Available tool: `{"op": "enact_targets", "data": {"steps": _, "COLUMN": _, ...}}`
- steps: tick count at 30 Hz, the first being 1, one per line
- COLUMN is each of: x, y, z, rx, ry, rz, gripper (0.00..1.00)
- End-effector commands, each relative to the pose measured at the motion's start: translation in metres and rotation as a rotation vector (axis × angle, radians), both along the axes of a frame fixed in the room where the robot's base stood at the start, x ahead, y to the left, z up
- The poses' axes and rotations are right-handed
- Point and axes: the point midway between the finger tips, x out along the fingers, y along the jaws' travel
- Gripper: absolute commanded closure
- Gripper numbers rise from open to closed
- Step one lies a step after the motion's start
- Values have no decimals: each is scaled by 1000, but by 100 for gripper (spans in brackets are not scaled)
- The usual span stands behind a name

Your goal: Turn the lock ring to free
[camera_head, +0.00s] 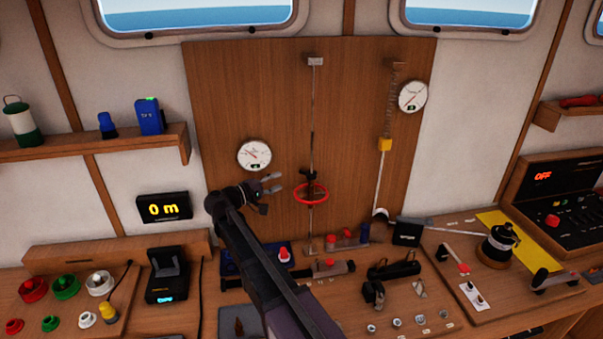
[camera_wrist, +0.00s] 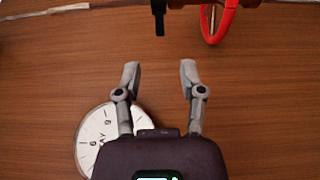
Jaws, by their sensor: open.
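A red ring (camera_head: 311,193) sits around a thin vertical line on the wooden panel, with a dark fitting (camera_head: 310,176) just above it. I cannot tell which of these parts is the lock ring. My gripper (camera_head: 277,183) is open and empty, just left of the fitting and the red ring, apart from them. In the wrist view my gripper (camera_wrist: 158,72) shows two spread fingers against bare wood. Part of the red ring (camera_wrist: 217,25) shows at the top, beyond the fingers, beside a dark lever-like piece (camera_wrist: 159,18).
A round white gauge (camera_head: 254,155) is on the panel close to my gripper, and another gauge (camera_head: 412,96) is at upper right. The console below holds several knobs and levers. The panel between the two lines is clear.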

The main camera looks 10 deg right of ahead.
Motion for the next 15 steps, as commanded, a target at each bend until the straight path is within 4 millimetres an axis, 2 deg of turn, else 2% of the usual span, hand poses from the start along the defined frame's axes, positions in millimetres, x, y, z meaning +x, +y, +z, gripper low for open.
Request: {"op": "enact_targets", "data": {"steps": 15, "x": 32, "y": -70, "z": 0, "rx": 0, "ry": 0, "rz": 0, "gripper": 49}}
